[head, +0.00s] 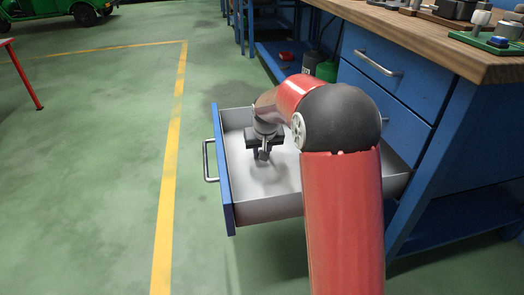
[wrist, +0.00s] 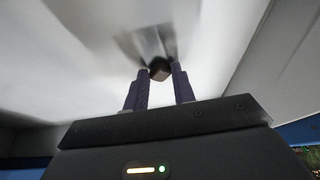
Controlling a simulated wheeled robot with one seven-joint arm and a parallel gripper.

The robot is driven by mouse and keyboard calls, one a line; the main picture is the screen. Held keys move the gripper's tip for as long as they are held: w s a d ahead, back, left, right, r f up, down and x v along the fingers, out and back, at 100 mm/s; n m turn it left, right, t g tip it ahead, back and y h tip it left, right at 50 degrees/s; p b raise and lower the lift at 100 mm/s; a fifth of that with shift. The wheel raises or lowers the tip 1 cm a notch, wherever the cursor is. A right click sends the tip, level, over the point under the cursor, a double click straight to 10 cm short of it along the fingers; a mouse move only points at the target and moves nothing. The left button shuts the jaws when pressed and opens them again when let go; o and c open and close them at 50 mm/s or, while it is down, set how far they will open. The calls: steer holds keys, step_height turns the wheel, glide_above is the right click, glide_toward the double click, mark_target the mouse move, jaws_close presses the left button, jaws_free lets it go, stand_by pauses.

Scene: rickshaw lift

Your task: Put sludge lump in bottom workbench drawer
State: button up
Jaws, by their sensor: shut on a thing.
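The bottom workbench drawer (head: 279,206) is pulled out, with grey inner walls and a blue front. My gripper (head: 262,156) reaches down over the open drawer from above, inside its outline. In the wrist view the fingers of my gripper (wrist: 160,80) are shut on a small dark lump, the sludge lump (wrist: 160,69), at their tips. The pale drawer floor (wrist: 205,55) lies beyond it, with a blurred shadow. In the head view the lump is too small and dark to tell from the fingers. I cannot tell whether it touches the floor.
The blue workbench (head: 455,150) stands to the right, its upper drawer (head: 385,75) shut. Tools lie on its wooden top (head: 420,38). A green canister (head: 326,70) stands behind the open drawer.

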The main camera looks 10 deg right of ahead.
steer(key=o, duration=0.9)
steer(key=shift+o, duration=0.2)
steer(key=shift+r, duration=0.1)
steer(key=p+v, duration=0.2)
steer(key=v, duration=1)
steer(key=s+r, duration=0.3)
steer(key=s, duration=0.5)
steer(key=s+r, duration=0.2)
steer(key=s, duration=0.6)
steer(key=s+f+t, duration=0.1)
steer(key=s+f, duration=0.2)
steer(key=s, duration=1.3)
steer(key=shift+s+d+f, duration=0.2)
steer(key=shift+s+d, duration=0.05)
steer(key=shift+s, duration=0.05)
